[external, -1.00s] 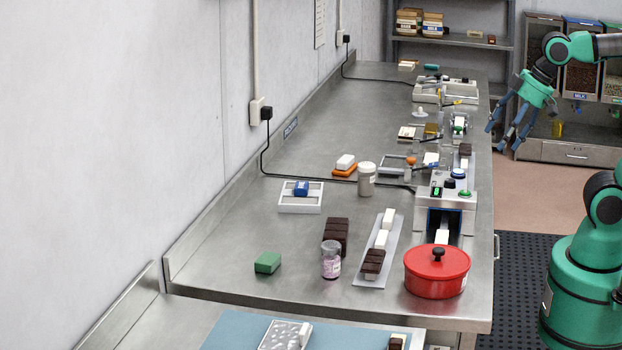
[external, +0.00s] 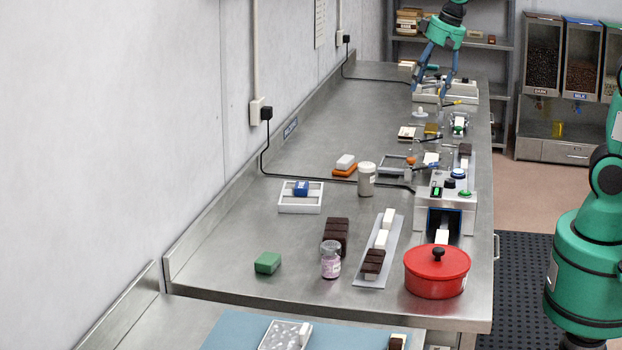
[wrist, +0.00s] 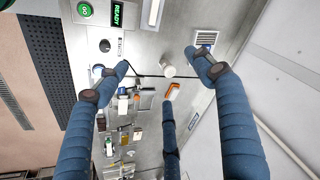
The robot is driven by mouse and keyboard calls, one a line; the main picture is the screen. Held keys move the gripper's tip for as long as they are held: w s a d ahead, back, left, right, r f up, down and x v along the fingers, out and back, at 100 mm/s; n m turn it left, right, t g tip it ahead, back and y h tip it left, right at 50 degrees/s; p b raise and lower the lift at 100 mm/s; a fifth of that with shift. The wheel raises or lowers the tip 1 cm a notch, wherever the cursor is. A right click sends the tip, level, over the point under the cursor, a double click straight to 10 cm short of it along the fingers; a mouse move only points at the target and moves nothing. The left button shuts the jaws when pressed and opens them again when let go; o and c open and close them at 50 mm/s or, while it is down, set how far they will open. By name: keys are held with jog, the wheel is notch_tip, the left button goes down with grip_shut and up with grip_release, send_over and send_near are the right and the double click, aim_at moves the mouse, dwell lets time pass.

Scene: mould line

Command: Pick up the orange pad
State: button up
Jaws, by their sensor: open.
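The orange pad (external: 343,173) lies on the steel bench, left of the white lidded jar, with a white block (external: 345,161) resting on top of it. In the wrist view the orange pad (wrist: 170,95) is small and just beyond the tip of my lower finger. My gripper (external: 432,90) is open and empty, over the far end of the bench, well beyond the pad. Its spread fingers frame the bench in the wrist view (wrist: 158,70). Nothing is between them in contact.
A white jar (external: 366,180) stands close right of the pad. A white tray (external: 286,207) with a blue block is nearer. A machine (external: 455,208) and a red pot (external: 437,272) line the right edge.

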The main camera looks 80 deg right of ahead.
jog(key=w+d+m+g+p, duration=0.1)
jog(key=w+d+m+p, duration=0.25)
jog(key=w+d, duration=0.6)
jog(key=m+g+p, duration=0.3)
jog(key=m+p, duration=0.6)
jog(key=p, duration=0.4)
send_over(348, 159)
notch_tip(348, 159, down, 23)
jog(key=shift+w+d+y, duration=0.1)
jog(key=shift+d+y, duration=0.15)
jog(key=shift+y, duration=0.05)
jog(key=shift+f+p, duration=0.6)
jog(key=shift+f, duration=3.6)
jog(key=shift+f, duration=0.15)
jog(key=shift+a+f+p, duration=0.1)
jog(key=shift+f+p, duration=0.45)
jog(key=shift+f, duration=1.9)
